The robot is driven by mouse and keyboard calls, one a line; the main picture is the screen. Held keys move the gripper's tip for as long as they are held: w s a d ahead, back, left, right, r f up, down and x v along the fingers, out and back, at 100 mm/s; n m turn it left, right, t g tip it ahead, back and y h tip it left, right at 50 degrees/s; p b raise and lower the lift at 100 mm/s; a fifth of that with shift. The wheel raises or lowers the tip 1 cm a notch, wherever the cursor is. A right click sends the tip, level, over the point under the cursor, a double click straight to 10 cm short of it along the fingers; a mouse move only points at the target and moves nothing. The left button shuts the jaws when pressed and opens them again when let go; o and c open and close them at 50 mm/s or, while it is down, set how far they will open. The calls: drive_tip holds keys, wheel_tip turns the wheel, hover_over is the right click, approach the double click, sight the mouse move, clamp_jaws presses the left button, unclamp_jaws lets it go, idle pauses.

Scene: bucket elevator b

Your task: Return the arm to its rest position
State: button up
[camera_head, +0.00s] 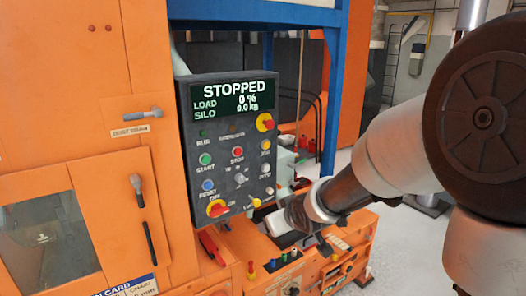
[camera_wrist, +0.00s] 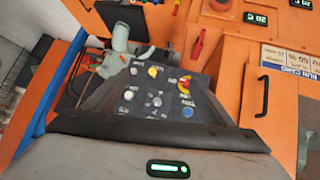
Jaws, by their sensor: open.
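My arm reaches in from the right in the head view. My gripper (camera_head: 284,221) is open at its end, in front of the lower right part of the control panel and above the orange console. Its fingertips are hard to make out. The dark control panel (camera_head: 226,150) reads STOPPED, LOAD 0 % and SILO 0.0 kg, with several coloured buttons and knobs below. The panel's buttons also show in the wrist view (camera_wrist: 158,92), beyond a grey housing of mine with a green light. I see nothing held.
An orange cabinet (camera_head: 70,100) with handles and a window fills the left. A low orange console (camera_head: 250,262) with knobs and lamps stands below the panel. A blue frame post (camera_head: 333,95) rises behind. Pale open floor (camera_head: 405,225) shows at right.

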drive_tip(key=s+d+r+m+g+h, duration=0.1)
drive_tip(key=s+d+r+m+h, duration=0.1)
drive_tip(key=s+d+r, duration=0.3)
drive_tip(key=s+d+r+m+h, duration=0.1)
drive_tip(key=s+d+r, duration=0.15)
drive_tip(key=s, duration=0.45)
drive_tip(key=s+d+r+m+g, duration=0.1)
drive_tip(key=s+d+m+g, duration=0.1)
drive_tip(key=s, duration=1.5)
drive_tip(key=shift+d+r+m+g, duration=0.15)
drive_tip(key=shift+d+m+g, duration=0.05)
drive_tip(key=shift+m+g, duration=0.2)
